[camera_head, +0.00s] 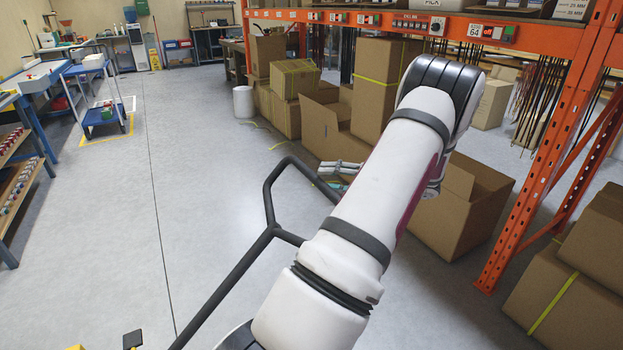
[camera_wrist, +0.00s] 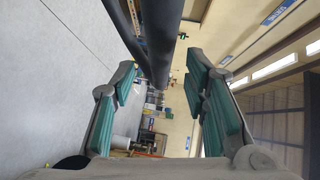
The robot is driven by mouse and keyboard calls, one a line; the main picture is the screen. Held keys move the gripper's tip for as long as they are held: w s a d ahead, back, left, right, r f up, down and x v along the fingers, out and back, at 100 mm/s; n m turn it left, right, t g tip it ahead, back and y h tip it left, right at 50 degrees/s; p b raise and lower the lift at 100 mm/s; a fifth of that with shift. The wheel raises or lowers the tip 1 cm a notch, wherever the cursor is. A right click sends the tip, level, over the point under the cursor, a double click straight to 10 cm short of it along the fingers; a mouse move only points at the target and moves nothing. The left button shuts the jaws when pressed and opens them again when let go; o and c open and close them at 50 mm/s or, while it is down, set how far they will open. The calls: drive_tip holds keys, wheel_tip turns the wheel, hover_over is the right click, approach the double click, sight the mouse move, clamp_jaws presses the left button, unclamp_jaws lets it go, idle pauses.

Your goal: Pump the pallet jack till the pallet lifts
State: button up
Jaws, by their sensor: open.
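The black pallet jack handle (camera_head: 236,268) rises from the bottom of the head view and ends in a loop whose upper right part passes behind my arm. My gripper (camera_head: 340,170) shows only partly there, at the loop's right side, past my arm. In the wrist view my gripper (camera_wrist: 163,92) is open, with green pads on both sides. Black bars of the handle (camera_wrist: 158,40) run down from the top between the two fingers. I cannot tell whether the pads touch them. The pallet and forks are not visible.
Cardboard boxes (camera_head: 375,85) and an open box (camera_head: 462,205) stand along the orange rack (camera_head: 540,165) on the right. A white cylinder (camera_head: 243,102) stands on the floor farther back. A blue cart (camera_head: 100,115) and a shelf (camera_head: 20,175) are at the left. The grey floor between is clear.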

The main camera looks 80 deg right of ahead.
sight(312, 177)
drive_tip(key=shift+w+d+f, duration=0.15)
drive_tip(key=shift+w+d, duration=0.05)
drive_tip(key=shift+w, duration=1.1)
drive_tip(key=shift+w+d+f, duration=0.15)
drive_tip(key=shift+w, duration=1.15)
clamp_jaws()
